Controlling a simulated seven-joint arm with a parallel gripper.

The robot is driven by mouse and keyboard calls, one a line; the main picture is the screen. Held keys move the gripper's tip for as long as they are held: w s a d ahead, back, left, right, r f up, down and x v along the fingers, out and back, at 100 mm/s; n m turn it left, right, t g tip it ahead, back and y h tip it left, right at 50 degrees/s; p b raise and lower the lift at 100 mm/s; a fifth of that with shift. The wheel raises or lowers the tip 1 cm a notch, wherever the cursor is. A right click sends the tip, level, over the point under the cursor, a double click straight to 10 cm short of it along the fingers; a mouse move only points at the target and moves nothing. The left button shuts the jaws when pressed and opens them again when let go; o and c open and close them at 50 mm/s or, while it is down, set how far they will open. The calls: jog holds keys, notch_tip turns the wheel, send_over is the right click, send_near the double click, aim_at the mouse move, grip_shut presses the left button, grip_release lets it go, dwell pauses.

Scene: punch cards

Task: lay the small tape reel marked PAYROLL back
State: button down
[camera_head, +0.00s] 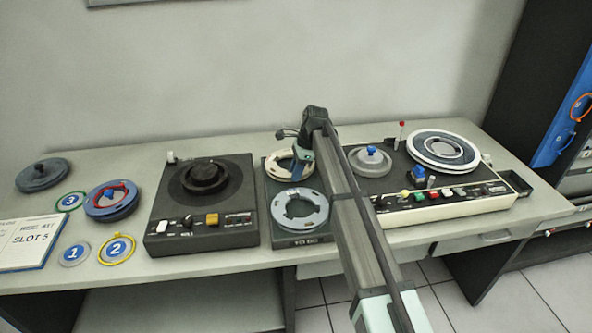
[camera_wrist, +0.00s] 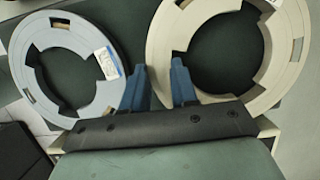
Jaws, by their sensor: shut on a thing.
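A small cream reel (camera_head: 283,172), a flat ring with an open centre, is at the back of a dark tray (camera_head: 270,238). It fills the right of the wrist view (camera_wrist: 283,75). My gripper (camera_wrist: 158,85) is shut on its rim, one blue finger outside and one inside the ring. I cannot tell whether it is lifted clear of the tray. A grey-blue reel (camera_head: 318,217) lies in the front of the tray, just apart from it; it also shows in the wrist view (camera_wrist: 27,62) with a small label (camera_wrist: 107,62). I cannot read PAYROLL on either reel.
Left of the tray is a tape unit (camera_head: 175,240) with a dark hub. Right is a console (camera_head: 450,208) with buttons and a white-rimmed reel (camera_head: 443,149). Farther left are a blue reel (camera_head: 105,213), a dark reel (camera_head: 43,175), numbered rings and a card (camera_head: 30,240).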

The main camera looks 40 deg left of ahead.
jog(key=shift+f, duration=0.85)
dwell(0.7)
jog(key=c, duration=0.8)
grip_release()
jog(key=c, duration=0.3)
jog(key=shift+c, duration=0.2)
jog(key=shift+r, duration=0.15)
jog(key=shift+r, duration=4.35)
